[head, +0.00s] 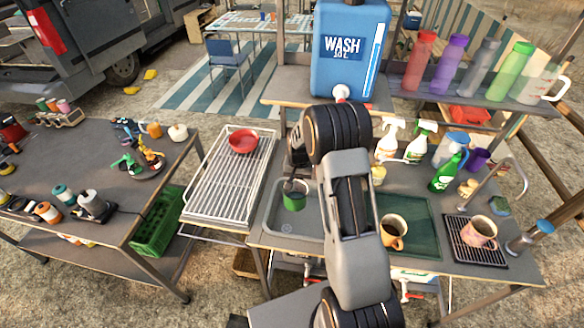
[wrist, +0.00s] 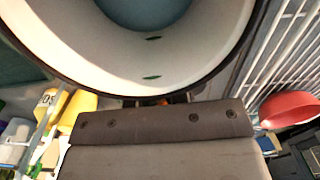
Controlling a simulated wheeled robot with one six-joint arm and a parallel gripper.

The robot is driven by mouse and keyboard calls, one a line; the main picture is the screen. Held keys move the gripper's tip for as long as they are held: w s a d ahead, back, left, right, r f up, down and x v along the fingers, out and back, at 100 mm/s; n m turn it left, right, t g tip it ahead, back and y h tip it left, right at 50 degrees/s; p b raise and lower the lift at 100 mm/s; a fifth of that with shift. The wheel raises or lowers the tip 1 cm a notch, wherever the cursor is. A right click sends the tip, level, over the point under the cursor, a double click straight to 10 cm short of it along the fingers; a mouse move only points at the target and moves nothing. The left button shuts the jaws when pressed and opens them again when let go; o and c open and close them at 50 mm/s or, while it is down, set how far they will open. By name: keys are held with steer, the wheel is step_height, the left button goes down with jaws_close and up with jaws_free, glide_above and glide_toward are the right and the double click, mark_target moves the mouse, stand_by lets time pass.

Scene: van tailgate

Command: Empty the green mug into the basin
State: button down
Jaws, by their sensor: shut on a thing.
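The green mug (head: 293,203) is held over the grey basin (head: 275,222), left of my arm in the head view. My gripper (head: 298,172) is shut on it, mostly hidden by my own wrist. In the wrist view the mug's pale inside (wrist: 215,45) and dark rim fill the top, just beyond the gripper (wrist: 165,100). Two small green flecks show on the inner wall, with a round blue-grey area deeper in. I cannot tell whether that is liquid or the mug's floor, nor exactly how far the mug is tilted.
A wire rack (head: 215,190) with a red bowl (head: 243,141) stands left of the basin. Right of my arm are an orange mug (head: 393,232), a patterned mug (head: 478,232) on a drip tray, spray bottles (head: 418,143) and a tap (head: 518,170). A blue water container (head: 348,75) stands behind.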

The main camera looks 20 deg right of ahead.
mark_target(298, 184)
steer(key=shift+w+f+t+y, duration=0.3)
steer(key=shift+t+y, duration=0.1)
steer(key=shift+y, duration=0.5)
steer(key=shift+a+f, duration=0.1)
steer(key=shift+f, duration=0.15)
steer(key=shift+w+a+f+t+y+b, duration=0.15)
steer(key=shift+t+y+b, duration=0.3)
steer(key=shift+b, duration=0.75)
steer(key=t+y+b, duration=0.1)
steer(key=y+b, duration=0.1)
steer(key=b, duration=0.3)
steer(key=f+t+y+b, duration=0.1)
steer(key=y+b, duration=0.1)
steer(key=b, duration=0.3)
steer(key=shift+w+a+f, duration=0.1)
steer(key=shift+a+f, duration=0.1)
